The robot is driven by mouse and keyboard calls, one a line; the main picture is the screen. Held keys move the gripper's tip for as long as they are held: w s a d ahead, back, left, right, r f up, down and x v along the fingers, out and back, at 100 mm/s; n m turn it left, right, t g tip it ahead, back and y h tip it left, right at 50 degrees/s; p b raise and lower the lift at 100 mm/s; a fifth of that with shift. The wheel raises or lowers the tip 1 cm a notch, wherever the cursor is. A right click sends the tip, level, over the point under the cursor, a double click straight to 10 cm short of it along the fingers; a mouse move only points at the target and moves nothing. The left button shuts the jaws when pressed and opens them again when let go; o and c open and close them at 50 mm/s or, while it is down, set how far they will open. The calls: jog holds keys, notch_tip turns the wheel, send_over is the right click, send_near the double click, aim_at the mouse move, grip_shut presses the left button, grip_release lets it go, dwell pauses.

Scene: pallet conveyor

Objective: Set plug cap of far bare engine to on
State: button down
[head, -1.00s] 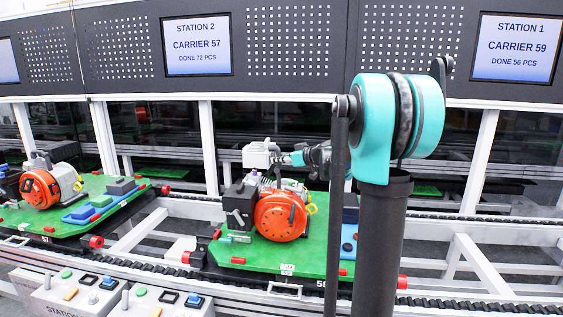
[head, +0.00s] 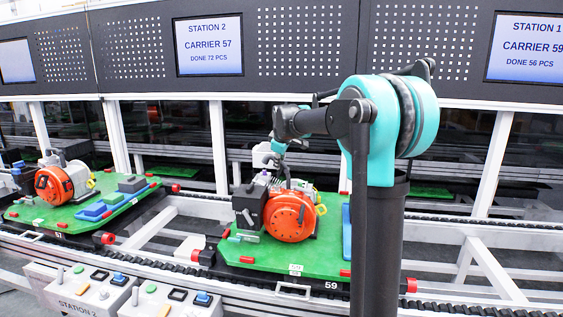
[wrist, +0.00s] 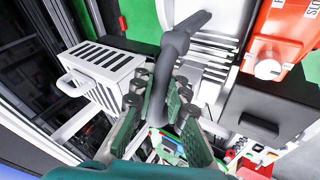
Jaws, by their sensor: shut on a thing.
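The engine with an orange round cover (head: 290,217) sits on the green carrier plate marked 59 (head: 250,254) in the head view. My gripper (wrist: 160,98) is shut on the dark, bent plug cap (wrist: 176,42) in the wrist view. The cap's upper end lies over the engine's white cooling fins (wrist: 212,62); its lower part is between my fingers. Whether the cap is seated on the plug cannot be told. In the head view my gripper (head: 272,160) is above the engine's back left side, with its fingertips partly hidden.
A white slotted box (wrist: 100,72) and a black box (wrist: 262,115) stand close on either side of my fingers. A second engine (head: 62,184) sits on carrier 57 at left. Control boxes (head: 165,300) stand in front of the conveyor.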

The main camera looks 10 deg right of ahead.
jog(key=h, duration=0.1)
jog(key=a+f+n+g+h, duration=0.1)
jog(key=shift+w+h, duration=0.2)
jog(key=shift+h, duration=0.2)
jog(key=shift+a+f+n+g+h, duration=0.15)
jog(key=shift+f+n+g+h, duration=0.25)
jog(key=shift+h, duration=0.7)
jog(key=shift+f, duration=0.1)
jog(key=c, duration=1.5)
grip_release()
jog(key=v, duration=1.2)
jog(key=shift+f, duration=0.1)
jog(key=shift+a, duration=0.1)
